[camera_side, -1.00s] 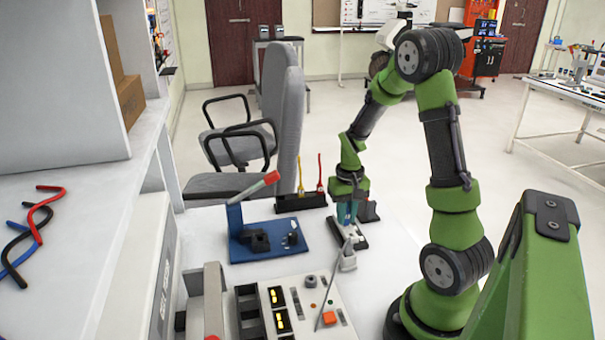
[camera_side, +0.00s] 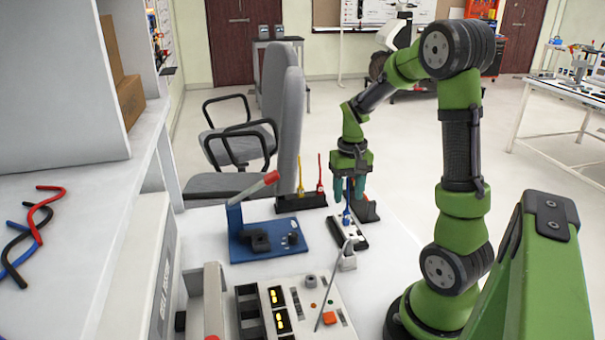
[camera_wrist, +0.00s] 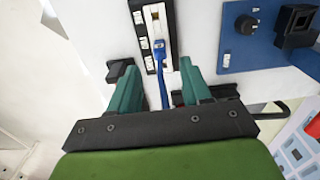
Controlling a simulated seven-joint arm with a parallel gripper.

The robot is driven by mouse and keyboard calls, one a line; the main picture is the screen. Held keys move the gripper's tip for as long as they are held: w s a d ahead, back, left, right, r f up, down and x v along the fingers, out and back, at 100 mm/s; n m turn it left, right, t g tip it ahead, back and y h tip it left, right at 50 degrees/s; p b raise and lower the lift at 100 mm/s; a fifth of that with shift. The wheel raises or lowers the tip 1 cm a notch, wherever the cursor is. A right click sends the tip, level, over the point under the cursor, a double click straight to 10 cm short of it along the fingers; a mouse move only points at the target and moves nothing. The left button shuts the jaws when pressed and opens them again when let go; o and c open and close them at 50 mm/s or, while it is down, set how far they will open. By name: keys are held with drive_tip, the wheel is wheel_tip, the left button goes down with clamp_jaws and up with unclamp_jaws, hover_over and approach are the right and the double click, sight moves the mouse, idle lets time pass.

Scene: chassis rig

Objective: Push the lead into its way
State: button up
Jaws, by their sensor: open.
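The blue lead (camera_side: 347,214) stands upright at the black-and-white strip block (camera_side: 361,241) in the side view. In the wrist view its blue plug (camera_wrist: 160,52) is at the white face of the strip (camera_wrist: 150,15), close to a row of small ways. I cannot tell how deep the plug sits. The lead's tail runs down between my fingers. My gripper (camera_side: 348,197) is open just above the lead, and it also shows in the wrist view (camera_wrist: 158,68) with a teal finger on each side of the lead, apart from it.
A black holder (camera_side: 288,204) carries a yellow lead (camera_side: 300,178) and a red lead (camera_side: 319,176). A blue-based fixture with a red-tipped lever (camera_side: 272,252) stands left of the strip. A panel with an orange button (camera_side: 330,318) is in front. A chair stands behind.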

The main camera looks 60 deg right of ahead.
sight(345, 211)
wheel_tip(345, 211, up, 10)
idle(0.3)
drive_tip(key=shift+w+a+f, duration=0.1)
drive_tip(key=s+a+r+n+t, duration=0.1)
drive_tip(key=a+t, duration=0.1)
drive_tip(key=a, duration=0.6)
drive_tip(key=s+a+r+n+t+y, duration=0.1)
drive_tip(key=a+n+t, duration=0.1)
drive_tip(key=a, duration=0.6)
drive_tip(key=s+a+r+n+t+y, duration=0.1)
drive_tip(key=a+t, duration=0.2)
drive_tip(key=a, duration=0.4)
drive_tip(key=shift+s+a+r+n, duration=0.25)
drive_tip(key=shift+s+a+n, duration=0.1)
drive_tip(key=shift+a+n, duration=0.05)
